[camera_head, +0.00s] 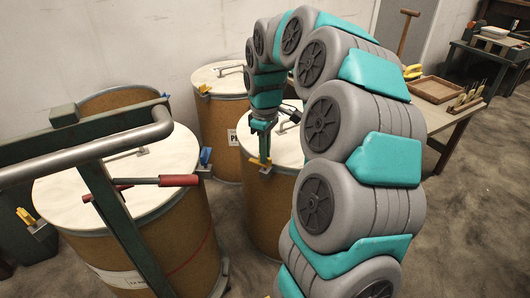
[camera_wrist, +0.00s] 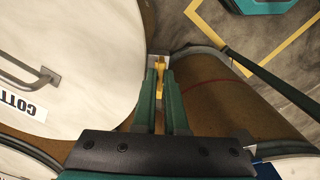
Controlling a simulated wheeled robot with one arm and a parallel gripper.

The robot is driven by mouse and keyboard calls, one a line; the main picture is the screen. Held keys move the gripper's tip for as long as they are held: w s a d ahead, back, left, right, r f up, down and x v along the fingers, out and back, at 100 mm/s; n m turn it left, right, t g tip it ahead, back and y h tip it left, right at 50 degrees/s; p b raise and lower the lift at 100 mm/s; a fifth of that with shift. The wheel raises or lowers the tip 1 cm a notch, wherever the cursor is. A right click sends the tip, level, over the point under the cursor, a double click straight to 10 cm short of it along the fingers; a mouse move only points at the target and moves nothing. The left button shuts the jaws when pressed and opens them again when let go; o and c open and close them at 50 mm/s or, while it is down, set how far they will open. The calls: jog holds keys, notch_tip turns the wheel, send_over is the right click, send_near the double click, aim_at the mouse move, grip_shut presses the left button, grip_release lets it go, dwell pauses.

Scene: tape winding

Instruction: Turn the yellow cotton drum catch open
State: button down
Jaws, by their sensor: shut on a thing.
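The cotton drum (camera_head: 266,214) is brown with a cream lid, and stands right of centre in the head view, partly behind my arm. In the wrist view its lid (camera_wrist: 70,45) carries a label starting "COTT" and a grey handle (camera_wrist: 30,78). The yellow catch (camera_wrist: 160,64) sits at the lid's edge on the drum's side. My gripper (camera_wrist: 159,82) points at it with one green finger on each side and is shut on it. In the head view my gripper (camera_head: 264,160) reaches down at the drum's near rim, partly hiding the catch.
A large drum (camera_head: 175,240) with a yellow catch (camera_head: 27,217) and a blue catch (camera_head: 205,156) stands front left, behind a green frame with a grey bar (camera_head: 90,148). Another drum (camera_head: 215,120) stands behind. A bench with a wooden tray (camera_head: 436,90) is at right.

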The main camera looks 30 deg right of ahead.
jog(key=c, duration=1)
grip_release()
jog(key=shift+o, duration=0.2)
jog(key=shift+r, duration=0.15)
notch_tip(320, 180, up, 8)
jog(key=shift+f, duration=0.2)
